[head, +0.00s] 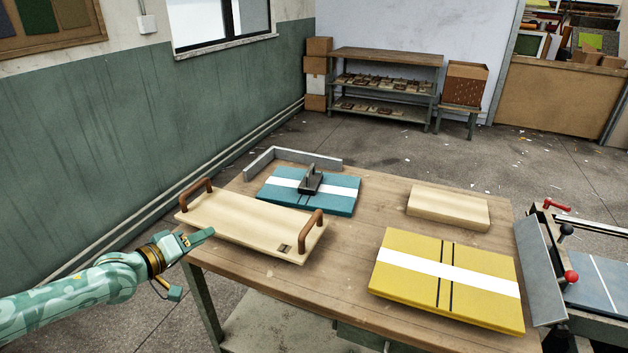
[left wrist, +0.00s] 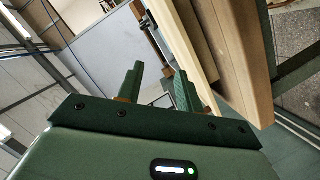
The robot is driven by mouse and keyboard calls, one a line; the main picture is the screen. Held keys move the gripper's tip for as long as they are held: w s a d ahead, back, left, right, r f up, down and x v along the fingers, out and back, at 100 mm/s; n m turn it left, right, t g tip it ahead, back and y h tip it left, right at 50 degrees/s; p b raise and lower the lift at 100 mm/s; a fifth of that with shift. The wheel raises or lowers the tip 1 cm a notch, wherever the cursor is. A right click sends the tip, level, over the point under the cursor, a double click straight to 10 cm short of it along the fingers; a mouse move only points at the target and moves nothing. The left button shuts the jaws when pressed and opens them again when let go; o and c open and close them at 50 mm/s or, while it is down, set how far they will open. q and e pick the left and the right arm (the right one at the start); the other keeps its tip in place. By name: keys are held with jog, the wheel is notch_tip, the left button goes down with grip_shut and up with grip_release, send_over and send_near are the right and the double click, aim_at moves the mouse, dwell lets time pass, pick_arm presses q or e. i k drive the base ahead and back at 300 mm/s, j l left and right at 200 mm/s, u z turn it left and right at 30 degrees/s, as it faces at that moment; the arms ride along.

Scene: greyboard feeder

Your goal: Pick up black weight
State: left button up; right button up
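The black weight (head: 311,180), a dark block with an upright handle, rests on a teal board (head: 339,203) with a white stripe at the back of the table. My left gripper (head: 195,262) is at the table's front left edge, in front of the wooden tray and well apart from the weight. In the left wrist view its two green fingers (left wrist: 157,78) stand apart with nothing between them. The weight is not visible in that view. My right gripper is not in view.
A pale wooden tray (head: 245,222) with two brown handles lies between my left gripper and the weight. A grey angled rail (head: 290,156) stands behind the teal board. A yellow board (head: 400,285), a pale wood block (head: 448,207) and a machine (head: 590,280) are to the right.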

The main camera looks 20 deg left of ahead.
aim_at(309, 184)
jog(key=i+l, duration=0.25)
jog(key=i, duration=0.15)
jog(key=i+l, duration=0.2)
jog(key=i, duration=0.25)
